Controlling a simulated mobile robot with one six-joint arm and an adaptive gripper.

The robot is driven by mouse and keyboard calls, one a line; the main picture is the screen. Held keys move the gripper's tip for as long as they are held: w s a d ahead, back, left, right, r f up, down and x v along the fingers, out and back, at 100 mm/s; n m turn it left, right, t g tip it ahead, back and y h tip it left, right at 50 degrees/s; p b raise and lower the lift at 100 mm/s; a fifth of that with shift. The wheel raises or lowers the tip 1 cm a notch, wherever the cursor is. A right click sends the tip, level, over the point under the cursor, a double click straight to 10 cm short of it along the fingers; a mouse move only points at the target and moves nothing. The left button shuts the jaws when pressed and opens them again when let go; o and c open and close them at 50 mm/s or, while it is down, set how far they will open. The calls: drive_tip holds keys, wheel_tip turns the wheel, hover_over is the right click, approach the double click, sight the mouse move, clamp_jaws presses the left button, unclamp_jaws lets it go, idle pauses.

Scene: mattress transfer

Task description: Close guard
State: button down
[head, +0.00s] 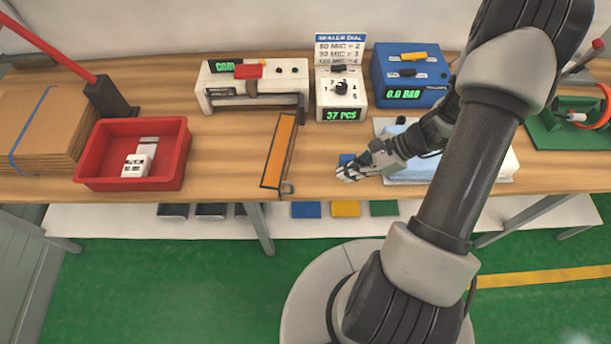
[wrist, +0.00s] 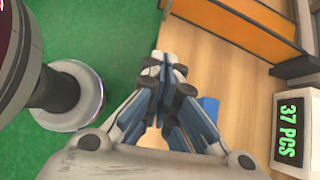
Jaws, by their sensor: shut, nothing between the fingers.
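The guard looks to be the long orange panel with a dark frame (head: 279,150) in the head view. It stretches from the front of the white sealer machine (head: 222,78) toward the table's front edge, with a small metal hook or handle (head: 287,189) at its near end. I cannot tell how it is hinged. The orange panel also shows at the top right of the wrist view (wrist: 235,27). My gripper (head: 347,174) is shut and empty, low over the table's front edge, to the right of the panel and apart from it. It also shows in the wrist view (wrist: 167,68).
A sealer dial box (head: 341,90) and a blue pressure box (head: 410,75) stand behind my gripper. A red tray (head: 130,155) and cardboard stack (head: 40,130) are at left. A pale blue pad (head: 405,170) lies beside my wrist. Wood between panel and gripper is clear.

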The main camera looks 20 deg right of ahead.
drive_tip(key=b+x, duration=0.3)
drive_tip(key=x, duration=0.7)
drive_tip(key=shift+s+a+f, duration=0.1)
drive_tip(key=shift+f, duration=0.1)
drive_tip(key=shift+w+a, duration=0.2)
drive_tip(key=shift+a, duration=0.35)
drive_tip(key=shift+w+a, duration=0.2)
drive_tip(key=shift+a, duration=0.4)
drive_tip(key=shift+w+a, duration=0.25)
drive_tip(key=shift+a, duration=0.4)
drive_tip(key=shift+r, duration=0.1)
